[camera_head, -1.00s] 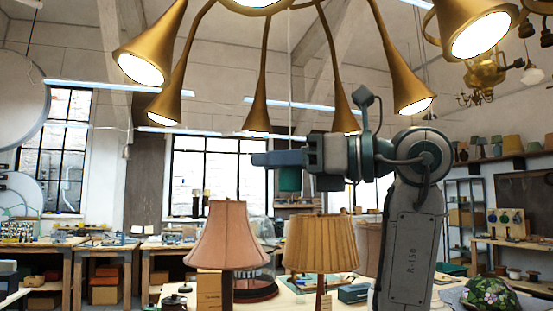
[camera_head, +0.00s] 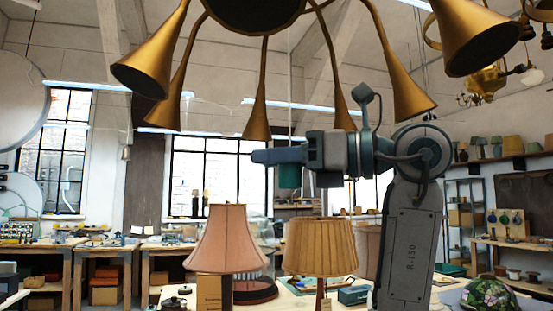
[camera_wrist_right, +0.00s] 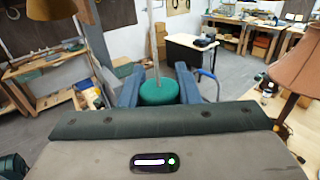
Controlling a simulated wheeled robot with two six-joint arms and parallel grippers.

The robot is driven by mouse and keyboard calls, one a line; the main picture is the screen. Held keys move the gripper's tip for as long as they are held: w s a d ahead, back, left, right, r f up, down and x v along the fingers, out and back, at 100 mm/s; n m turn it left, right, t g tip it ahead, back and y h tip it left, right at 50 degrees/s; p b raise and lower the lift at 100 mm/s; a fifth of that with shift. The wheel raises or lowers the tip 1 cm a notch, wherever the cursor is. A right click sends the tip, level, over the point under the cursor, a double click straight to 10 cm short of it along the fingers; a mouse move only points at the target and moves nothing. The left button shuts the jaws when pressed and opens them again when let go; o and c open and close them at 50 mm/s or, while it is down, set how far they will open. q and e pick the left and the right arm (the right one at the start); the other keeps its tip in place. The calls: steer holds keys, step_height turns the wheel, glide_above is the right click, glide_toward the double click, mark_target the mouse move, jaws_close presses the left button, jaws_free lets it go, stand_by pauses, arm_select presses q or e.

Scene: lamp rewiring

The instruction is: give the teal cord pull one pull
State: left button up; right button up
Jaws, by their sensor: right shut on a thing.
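The teal cord pull (camera_wrist_right: 158,92) sits between the two fingers of my right gripper (camera_wrist_right: 159,86) in the right wrist view, with its pale cord running up from it. In the head view my right gripper (camera_head: 277,160) reaches in from the right and the teal pull (camera_head: 289,177) shows just under its fingers. The gripper is shut on the pull. Above hangs a brass chandelier (camera_head: 262,12) with several trumpet-shaped shades, all dark inside. My left gripper is not in view.
Below the gripper stand a pink lampshade (camera_head: 228,238) and a pleated tan lampshade (camera_head: 320,246) on a table. A brass horn shade (camera_head: 396,88) hangs close above my right arm. Shelves with lampshades line the right wall.

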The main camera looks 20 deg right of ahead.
steer(key=o, duration=1)
steer(key=shift+s+d+f+b, duration=0.1)
steer(key=shift+s+d+b, duration=0.25)
steer(key=shift+d, duration=0.15)
steer(key=b+v, duration=0.3)
steer(key=v, duration=0.6)
steer(key=shift+s+d, duration=0.15)
steer(key=shift+d, duration=0.1)
